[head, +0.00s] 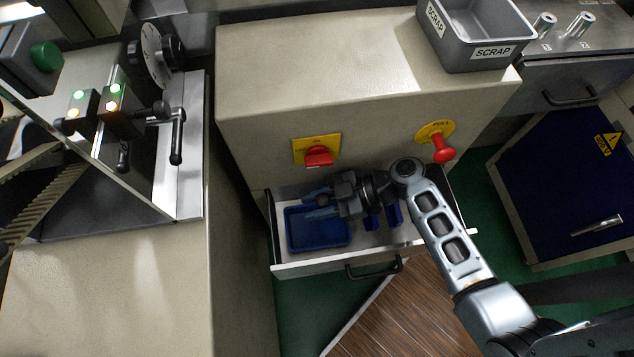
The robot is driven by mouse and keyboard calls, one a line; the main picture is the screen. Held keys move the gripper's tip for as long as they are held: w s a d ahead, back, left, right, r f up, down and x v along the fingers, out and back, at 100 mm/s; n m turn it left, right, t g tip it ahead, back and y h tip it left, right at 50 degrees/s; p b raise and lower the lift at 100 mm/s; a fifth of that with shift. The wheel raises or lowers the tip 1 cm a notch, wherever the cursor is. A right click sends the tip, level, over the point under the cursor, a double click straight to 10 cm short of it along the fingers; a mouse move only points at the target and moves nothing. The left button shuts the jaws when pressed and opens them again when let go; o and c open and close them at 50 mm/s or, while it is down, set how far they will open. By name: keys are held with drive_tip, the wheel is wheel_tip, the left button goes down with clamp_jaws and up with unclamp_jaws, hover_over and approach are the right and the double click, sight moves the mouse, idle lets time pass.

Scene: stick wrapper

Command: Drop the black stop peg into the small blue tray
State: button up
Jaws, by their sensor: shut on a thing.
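The small blue tray (318,241) lies in the left part of an open drawer (335,265). My gripper (319,205) reaches into the drawer space from the right, with its fingers pointing left above the back part of the tray. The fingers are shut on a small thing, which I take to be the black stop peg. It is too small and dark to make out between the fingers. I see no other black peg in the tray or on the drawer floor, though my gripper and wrist hide part of the drawer.
Dark blue pieces (394,214) show in the drawer below my wrist. A red switch (319,156) and a red pull knob (442,150) jut from the cabinet face behind the drawer. A grey scrap bin (477,40) stands on the cabinet top.

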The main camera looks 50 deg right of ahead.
drive_tip(key=shift+f+b, duration=1.65)
drive_tip(key=shift+f, duration=1)
drive_tip(key=o, duration=1.1)
drive_tip(key=shift+o, duration=0.2)
drive_tip(key=v, duration=0.7)
drive_tip(key=shift+s+d, duration=0.25)
drive_tip(key=shift+s, duration=0.05)
drive_tip(key=shift+r, duration=0.15)
